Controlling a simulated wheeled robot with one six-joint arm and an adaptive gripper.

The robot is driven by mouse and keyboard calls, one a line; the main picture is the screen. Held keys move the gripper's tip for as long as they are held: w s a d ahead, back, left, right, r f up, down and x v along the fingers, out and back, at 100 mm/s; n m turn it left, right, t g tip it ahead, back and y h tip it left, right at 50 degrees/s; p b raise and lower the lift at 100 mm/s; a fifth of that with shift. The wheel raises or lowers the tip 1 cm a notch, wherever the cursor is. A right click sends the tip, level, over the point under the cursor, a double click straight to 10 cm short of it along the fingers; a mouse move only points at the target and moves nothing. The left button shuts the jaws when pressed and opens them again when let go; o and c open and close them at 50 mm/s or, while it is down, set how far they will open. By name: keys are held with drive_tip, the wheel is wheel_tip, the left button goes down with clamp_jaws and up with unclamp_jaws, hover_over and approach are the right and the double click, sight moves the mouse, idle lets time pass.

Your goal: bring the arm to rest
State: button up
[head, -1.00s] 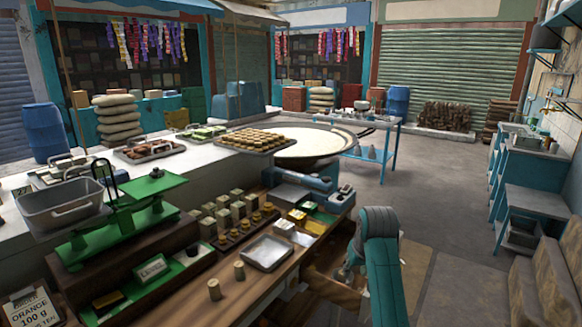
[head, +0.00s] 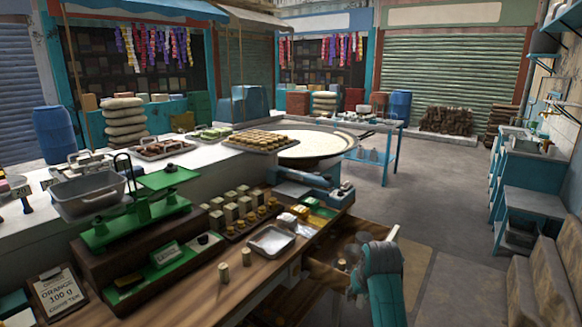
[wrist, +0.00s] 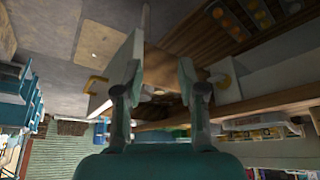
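My teal arm (head: 380,285) stands at the lower right of the head view, beside the counter, with its upper part bent. In the wrist view my gripper (wrist: 155,78) has its two fingers spread well apart, with nothing held between the tips. An open wooden drawer (wrist: 160,60) with a pale front lies beyond and between the fingers. In the head view the same drawer (head: 325,272) sticks out from the counter just left of my arm. The fingers are mostly hidden behind the arm there.
The wooden counter (head: 205,295) holds a green balance scale (head: 135,215), a metal tray (head: 271,240), weights and two small cylinders. A sign (head: 60,295) stands at front left. Sacks or steps (head: 535,262) are at the right edge. Open floor (head: 440,190) lies behind my arm.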

drive_tip(key=s+f+t, duration=0.3)
drive_tip(key=s+f, duration=1.6)
drive_tip(key=f, duration=0.2)
drive_tip(key=s+f+t, duration=0.1)
drive_tip(key=s+t, duration=0.2)
drive_tip(key=s, duration=1.6)
drive_tip(key=s+r+t, duration=0.3)
drive_tip(key=s+r, duration=1.5)
drive_tip(key=s, duration=0.4)
drive_tip(key=shift+s+r+m+t, duration=0.2)
drive_tip(key=shift+r+m+t, duration=0.05)
drive_tip(key=shift+m+t, duration=0.05)
